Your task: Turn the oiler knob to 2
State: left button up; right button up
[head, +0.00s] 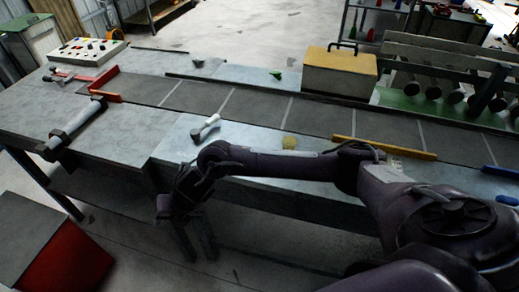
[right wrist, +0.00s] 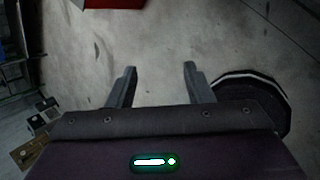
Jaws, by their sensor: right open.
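I cannot tell for sure which part is the oiler knob, and no dial marks or number 2 can be read. A white lever-like fitting (head: 207,128) stands on the bench near its front edge. A panel with several coloured buttons (head: 88,51) sits at the far left of the bench. My right gripper (head: 188,222) hangs low in front of the bench, below its top and apart from these things. In the right wrist view my right gripper (right wrist: 158,78) is open, with bare floor between its fingers. My left gripper is not in view.
A dark conveyor strip (head: 255,106) crosses the bench (head: 115,137). A yellow box with a handle (head: 340,72) and a rack of rollers (head: 440,85) stand at the back right. A red-sided bin (head: 75,255) is at lower left.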

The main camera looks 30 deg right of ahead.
jog(key=d+r+n+g+h, duration=0.1)
jog(key=d+r+h, duration=0.1)
jog(key=d, duration=0.8)
jog(key=w+d+r+n+g+h, duration=0.1)
jog(key=d+r, duration=0.4)
jog(key=d, duration=0.5)
jog(key=w+d+r+n+g+h+p, duration=0.1)
jog(key=d+r, duration=0.3)
jog(key=d, duration=0.6)
jog(key=shift+w+d+n+g+h, duration=0.15)
jog(key=shift+d+n+g+h, duration=0.15)
jog(key=shift+n+h, duration=0.55)
notch_tip(320, 180, down, 6)
jog(key=shift+d+f+p, duration=0.1)
jog(key=shift+f+p, duration=0.1)
jog(key=shift+p, duration=0.2)
jog(key=shift+f, duration=0.55)
jog(key=c, duration=1)
